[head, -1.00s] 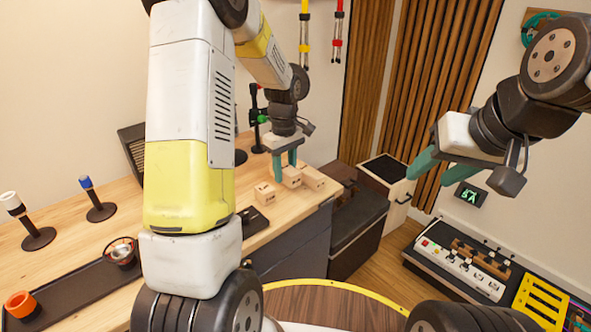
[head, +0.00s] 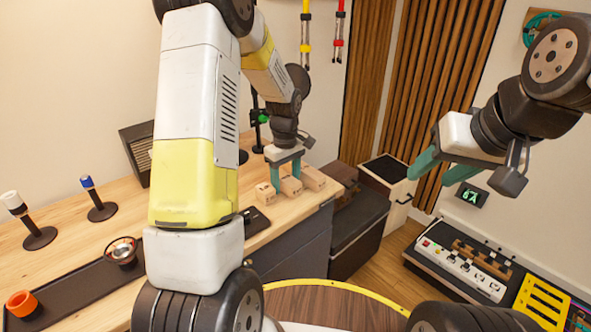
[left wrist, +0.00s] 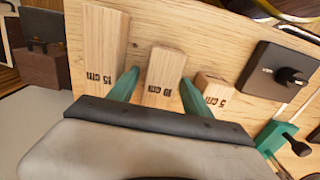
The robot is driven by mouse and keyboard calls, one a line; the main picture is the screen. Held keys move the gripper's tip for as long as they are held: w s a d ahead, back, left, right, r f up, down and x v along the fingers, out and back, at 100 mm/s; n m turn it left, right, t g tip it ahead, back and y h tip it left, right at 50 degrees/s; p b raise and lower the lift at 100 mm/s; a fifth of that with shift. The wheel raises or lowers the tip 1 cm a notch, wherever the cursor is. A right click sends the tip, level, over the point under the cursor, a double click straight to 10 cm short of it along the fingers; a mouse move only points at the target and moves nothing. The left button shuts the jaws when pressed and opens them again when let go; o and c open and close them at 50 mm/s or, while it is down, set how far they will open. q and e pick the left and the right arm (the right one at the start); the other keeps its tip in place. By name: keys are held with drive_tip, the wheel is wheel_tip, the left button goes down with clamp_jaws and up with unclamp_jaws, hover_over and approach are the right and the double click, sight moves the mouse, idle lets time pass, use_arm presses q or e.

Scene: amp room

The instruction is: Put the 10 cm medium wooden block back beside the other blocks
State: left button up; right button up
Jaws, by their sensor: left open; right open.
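The 10 cm wooden block (head: 290,187) stands on the bench between the 5 cm block (head: 265,194) and the 15 cm block (head: 313,178). In the left wrist view the 10 cm block (left wrist: 163,72) shows its printed label, with the 15 cm block (left wrist: 97,45) to its left and the shorter 5 cm block (left wrist: 213,90) to its right. My left gripper (head: 285,175) is open, with one green finger on each side of the 10 cm block, in the gaps beside its neighbours. My right gripper (head: 437,168) is open and empty in the air, away from the bench.
A small black device (head: 254,220) lies near the bench's front edge. A dark tray (head: 80,297) with an orange ring (head: 21,303) is at the left. Microphone-like items on stands (head: 102,209) are behind it. A power strip unit (head: 465,262) stands at the right.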

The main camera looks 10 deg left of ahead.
sight(286, 177)
use_arm(q)
drive_tip(key=s+r+m+t, duration=0.1)
drive_tip(key=s+r, duration=0.1)
drive_tip(key=r, duration=0.7)
drive_tip(key=s+r+m, duration=0.1)
drive_tip(key=s+r, duration=0.2)
drive_tip(key=r, duration=0.6)
drive_tip(key=s+d+r+m+t+h, duration=0.1)
drive_tip(key=s+r+m+t, duration=0.1)
drive_tip(key=s, duration=0.7)
drive_tip(key=s+d+r+m+t+h, duration=0.1)
drive_tip(key=s+r+m+t, duration=0.2)
drive_tip(key=s+m, duration=0.4)
drive_tip(key=s+r, duration=0.1)
drive_tip(key=s, duration=0.2)
drive_tip(key=shift+s, duration=0.15)
drive_tip(key=shift+d, duration=0.1)
